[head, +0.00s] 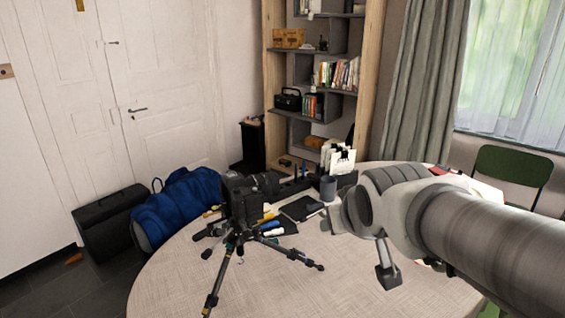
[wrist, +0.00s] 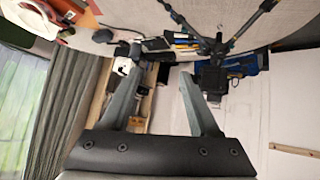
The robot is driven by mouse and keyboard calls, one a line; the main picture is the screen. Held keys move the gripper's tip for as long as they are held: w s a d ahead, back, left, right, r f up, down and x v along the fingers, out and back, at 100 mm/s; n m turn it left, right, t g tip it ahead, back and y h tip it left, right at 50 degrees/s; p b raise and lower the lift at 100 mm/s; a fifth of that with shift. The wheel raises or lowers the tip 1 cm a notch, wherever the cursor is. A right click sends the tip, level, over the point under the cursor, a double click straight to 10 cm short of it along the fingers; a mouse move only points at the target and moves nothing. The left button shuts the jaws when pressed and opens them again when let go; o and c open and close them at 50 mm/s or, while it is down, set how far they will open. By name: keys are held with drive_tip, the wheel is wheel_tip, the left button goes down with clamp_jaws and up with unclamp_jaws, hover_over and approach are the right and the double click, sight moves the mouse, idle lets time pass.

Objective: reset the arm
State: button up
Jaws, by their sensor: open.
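My arm (head: 470,225) reaches in from the right edge of the head view and hangs over the right part of the round table (head: 170,285). In the wrist view my gripper (wrist: 160,78) shows both fingers spread well apart. It is open, with nothing held between the fingers. The wrist view looks upside down, with the tabletop along its top edge. In the head view my arm covers part of the table's right side and some things on it.
A black camera on a tripod (head: 240,195) stands on the table, left of my arm. A grey cup (head: 328,188), a dark notebook (head: 301,208) and small tools lie near the back. A bookshelf (head: 319,114), blue bag (head: 180,207) and green chair (head: 512,168) stand around the table.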

drive_tip(key=shift+s+d+r, duration=0.1)
drive_tip(key=shift+s+r, duration=0.05)
drive_tip(key=shift+s, duration=0.1)
drive_tip(key=s+d+m+g+p, duration=0.1)
drive_tip(key=s+g+p, duration=0.1)
drive_tip(key=s, duration=1.1)
drive_tip(key=shift+d+f+m+g, duration=0.35)
drive_tip(key=shift+f+m+g, duration=0.05)
drive_tip(key=shift+g, duration=0.4)
